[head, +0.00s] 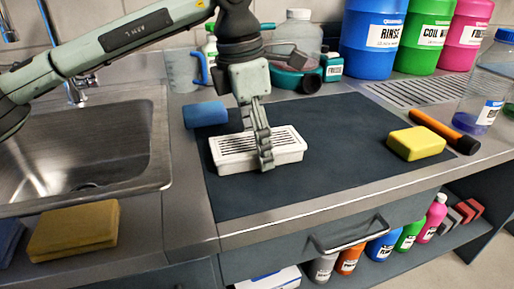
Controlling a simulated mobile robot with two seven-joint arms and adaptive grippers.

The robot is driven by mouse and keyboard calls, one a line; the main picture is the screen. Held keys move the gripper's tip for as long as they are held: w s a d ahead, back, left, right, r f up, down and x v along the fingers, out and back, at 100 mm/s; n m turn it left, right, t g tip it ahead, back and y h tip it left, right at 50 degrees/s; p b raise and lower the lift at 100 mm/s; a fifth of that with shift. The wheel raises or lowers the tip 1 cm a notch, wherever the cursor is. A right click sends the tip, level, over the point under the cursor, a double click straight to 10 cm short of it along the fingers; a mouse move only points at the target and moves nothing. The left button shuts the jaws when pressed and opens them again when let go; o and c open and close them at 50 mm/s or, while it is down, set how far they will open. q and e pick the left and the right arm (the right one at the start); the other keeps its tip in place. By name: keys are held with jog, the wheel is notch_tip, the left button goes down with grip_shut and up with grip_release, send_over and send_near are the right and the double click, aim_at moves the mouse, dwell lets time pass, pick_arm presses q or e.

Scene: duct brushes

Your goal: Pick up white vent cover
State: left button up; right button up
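The white vent cover (235,153), a shallow rectangular piece with dark slots on top, lies on the dark mat (330,150), left of its middle. My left gripper (264,160) points down at the cover's right half. Its fingers overlap the slotted top and the front side in the picture. The fingers line up one behind the other from here, so their gap is hidden, and I cannot tell whether they clasp the cover. My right gripper is not in view.
A blue roll (206,114) lies just behind the cover. A yellow sponge (416,143) and an orange-and-black handled tool (444,131) lie at the mat's right. The sink (85,150) is at left. Bottles and large jugs (372,40) stand behind. The mat's middle is clear.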

pick_arm(q)
jog(key=c, duration=0.9)
jog(key=shift+c, duration=0.3)
jog(key=shift+r, duration=0.2)
